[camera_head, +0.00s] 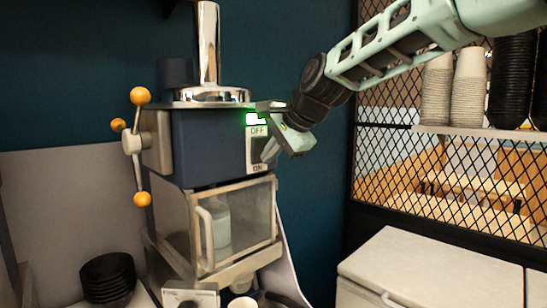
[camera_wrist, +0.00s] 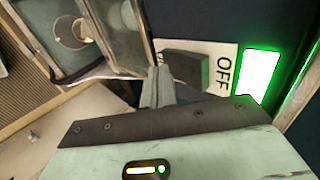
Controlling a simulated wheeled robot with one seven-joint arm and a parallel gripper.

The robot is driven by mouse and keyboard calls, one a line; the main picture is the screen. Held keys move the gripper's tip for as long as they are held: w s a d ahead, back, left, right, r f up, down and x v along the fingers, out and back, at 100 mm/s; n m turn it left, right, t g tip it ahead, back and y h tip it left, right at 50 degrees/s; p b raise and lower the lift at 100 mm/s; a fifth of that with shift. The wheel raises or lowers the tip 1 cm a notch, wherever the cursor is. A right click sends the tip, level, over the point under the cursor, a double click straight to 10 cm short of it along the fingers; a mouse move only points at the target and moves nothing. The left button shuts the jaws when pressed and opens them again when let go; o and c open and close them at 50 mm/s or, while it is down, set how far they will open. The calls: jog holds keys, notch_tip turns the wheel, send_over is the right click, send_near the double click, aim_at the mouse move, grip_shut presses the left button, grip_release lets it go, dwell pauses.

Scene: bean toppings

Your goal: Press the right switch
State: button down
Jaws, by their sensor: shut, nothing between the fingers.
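The switch plate (camera_head: 256,143) is white, marked OFF at the top and ON at the bottom, on the right part of the dark blue machine's face. A lit green lamp (camera_head: 252,118) sits just above it, and shows in the wrist view (camera_wrist: 259,72). In the wrist view the black rocker switch (camera_wrist: 186,68) stands out from the plate beside the word OFF. My gripper (camera_head: 268,153) is shut and empty, in front of the plate's lower part. In the wrist view its fingertips (camera_wrist: 157,78) are close beside the rocker, at the ON end; I cannot tell if they touch.
The machine (camera_head: 215,150) has a clear-sided box (camera_head: 240,225) with a handle below the switch, and an orange-knobbed lever (camera_head: 133,143) at its left. Black bowls (camera_head: 107,275) are stacked at the lower left. A mesh partition (camera_head: 395,150) and white counter (camera_head: 425,270) stand right.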

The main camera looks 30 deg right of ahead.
jog(key=shift+w+r+p, duration=0.3)
jog(key=shift+r+p, duration=0.4)
jog(key=shift+f, duration=0.1)
